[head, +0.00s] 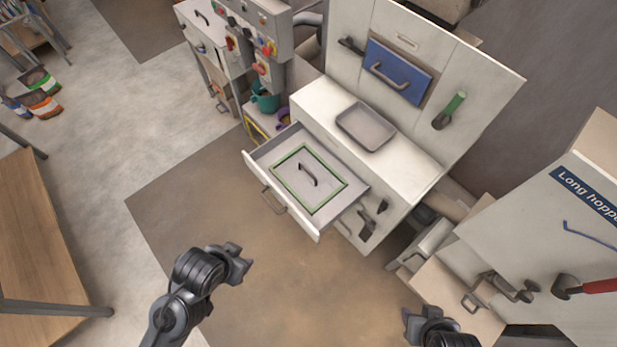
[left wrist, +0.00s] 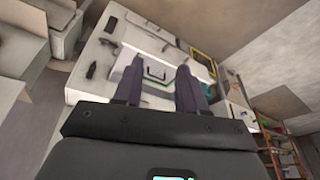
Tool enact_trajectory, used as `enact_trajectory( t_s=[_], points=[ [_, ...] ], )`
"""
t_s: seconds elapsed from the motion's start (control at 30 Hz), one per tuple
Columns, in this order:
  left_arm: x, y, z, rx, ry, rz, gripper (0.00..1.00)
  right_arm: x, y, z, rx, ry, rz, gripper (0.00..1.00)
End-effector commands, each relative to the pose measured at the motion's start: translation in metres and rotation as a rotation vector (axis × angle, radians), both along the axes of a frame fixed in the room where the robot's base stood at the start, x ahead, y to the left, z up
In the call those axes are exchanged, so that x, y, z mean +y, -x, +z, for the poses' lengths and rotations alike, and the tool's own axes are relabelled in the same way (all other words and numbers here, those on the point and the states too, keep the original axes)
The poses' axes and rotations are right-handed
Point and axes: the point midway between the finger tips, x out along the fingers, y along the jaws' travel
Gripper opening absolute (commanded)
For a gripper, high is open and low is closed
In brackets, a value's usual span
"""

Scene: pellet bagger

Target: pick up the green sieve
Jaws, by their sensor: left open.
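The green sieve (head: 335,196) lies flat in an open white drawer (head: 281,209) in the head view. It has a thin green rectangular frame, a pale inside and a dark handle in the middle. In the left wrist view the sieve (left wrist: 157,73) shows small and far off, between the fingers. My left gripper (head: 245,262) is below and left of the drawer in the head view, clear of it; its fingers (left wrist: 158,85) are apart and empty. My right gripper (head: 408,318) is at the bottom edge, partly cut off, apart from the sieve.
A grey tray (head: 365,127) sits on the white counter (head: 412,160) above the drawer. A blue flap (head: 398,72) with a handle and a green-handled tool (head: 449,111) are on the panel behind. A wooden table (head: 38,245) stands at left. The floor before the drawer is clear.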

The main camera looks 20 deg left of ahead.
Motion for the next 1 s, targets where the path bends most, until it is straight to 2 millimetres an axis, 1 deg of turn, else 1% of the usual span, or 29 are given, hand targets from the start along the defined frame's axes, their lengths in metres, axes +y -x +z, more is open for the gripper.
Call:
enact_trajectory(
  t_s=[0.4, 0.43, 0.5, 0.53, 0.87, 1.0],
  points=[
    [0.0, 0.0, -0.0001, 0.0, 0.0, 0.0, 0.41, 0.0018, -0.0001, 0.0003, 0.0, -0.007, -0.005, 0.43],
    [0.0, 0.0, -0.0001, 0.0, 0.0, 0.0, 0.39, 0.0019, -0.0001, 0.0003, 0.0, -0.008, -0.005, 0.43],
    [0.0, 0.0, -0.0001, 0.0, 0.0, 0.0, 0.28, 0.0022, -0.0001, 0.0003, 0.0, -0.009, -0.006, 0.43],
    [0.0, 0.0, -0.0001, 0.0, 0.0, 0.0, 0.27, 0.0023, -0.0001, 0.0003, 0.0, -0.009, -0.006, 0.43],
    [0.0002, -0.0002, -0.0003, 0.0, 0.007, 0.023, 0.27, 0.0024, -0.0001, 0.0002, 0.0, -0.009, -0.006, 0.43],
    [-0.0009, -0.0053, 0.0015, -0.025, 0.053, 0.141, 0.27, 0.002, 0.0, 0.0001, 0.0, -0.009, -0.005, 0.43]
  ],
)
